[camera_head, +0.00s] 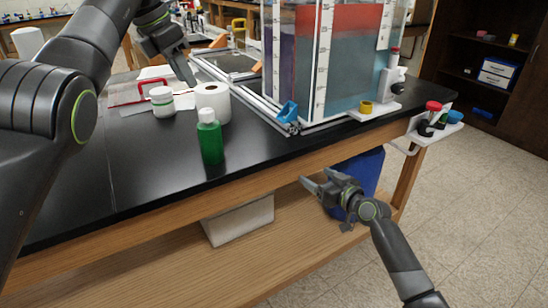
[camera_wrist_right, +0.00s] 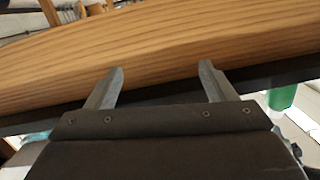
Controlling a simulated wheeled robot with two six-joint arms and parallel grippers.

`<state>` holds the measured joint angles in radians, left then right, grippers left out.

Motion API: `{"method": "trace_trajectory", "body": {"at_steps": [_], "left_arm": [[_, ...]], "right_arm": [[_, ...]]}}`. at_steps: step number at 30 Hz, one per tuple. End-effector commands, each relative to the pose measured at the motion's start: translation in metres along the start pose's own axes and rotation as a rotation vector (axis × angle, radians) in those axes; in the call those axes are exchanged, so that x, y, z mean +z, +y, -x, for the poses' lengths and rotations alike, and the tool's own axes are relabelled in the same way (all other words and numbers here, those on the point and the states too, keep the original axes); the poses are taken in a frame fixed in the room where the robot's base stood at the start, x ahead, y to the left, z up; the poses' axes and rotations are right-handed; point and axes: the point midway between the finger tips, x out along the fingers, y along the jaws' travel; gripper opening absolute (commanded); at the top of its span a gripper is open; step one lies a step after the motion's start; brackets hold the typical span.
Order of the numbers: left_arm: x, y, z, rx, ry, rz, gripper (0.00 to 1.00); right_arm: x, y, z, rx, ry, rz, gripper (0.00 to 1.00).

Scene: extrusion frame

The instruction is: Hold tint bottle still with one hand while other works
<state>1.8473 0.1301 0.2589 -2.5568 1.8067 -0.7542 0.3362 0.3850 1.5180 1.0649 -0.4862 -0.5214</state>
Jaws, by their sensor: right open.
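The tint bottle, green with a pale cap (camera_head: 209,137), stands upright near the front edge of the black bench top. Part of a green bottle (camera_wrist_right: 282,97) also shows at the right edge of the right wrist view. My left gripper (camera_head: 190,82) hangs above the bench behind the bottle, near a white jar and a paper roll, apart from the bottle; its jaw opening is unclear. My right gripper (camera_head: 314,183) is in front of the bench's wooden edge, right of and below the bottle. Its fingers (camera_wrist_right: 158,80) are apart with nothing between them.
A framed clear tank (camera_head: 345,60) with red and blue liquid stands to the right. A white side holder (camera_head: 434,131) carries capped bottles. The bench front (camera_head: 130,222) is bare.

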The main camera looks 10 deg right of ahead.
Motion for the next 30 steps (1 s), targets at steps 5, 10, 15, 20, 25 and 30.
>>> {"method": "trace_trajectory", "body": {"at_steps": [5,10,15,20,25,30], "left_arm": [[0.0,0.0,0.0,0.0,0.0,0.0,0.36],[0.0,0.0,0.0,0.0,0.0,0.0,0.36],[0.0,0.0,0.0,0.0,0.0,0.0,0.36],[0.0,0.0,0.0,0.0,0.0,0.0,0.36],[0.0,0.0,0.0,0.0,0.0,0.0,0.36],[0.0,0.0,0.0,0.0,0.0,0.0,0.36]], "right_arm": [[-0.106,-0.035,-0.003,-0.126,0.176,0.062,0.77],[-0.107,-0.109,0.001,-0.344,0.115,0.09,0.77],[-0.111,-0.154,0.011,-0.487,0.087,0.13,0.77],[-0.112,-0.171,0.015,-0.543,0.077,0.151,0.77],[-0.113,-0.182,0.002,-0.552,0.076,0.15,0.77],[-0.114,-0.199,-0.025,-0.551,0.076,0.148,0.77]]}}
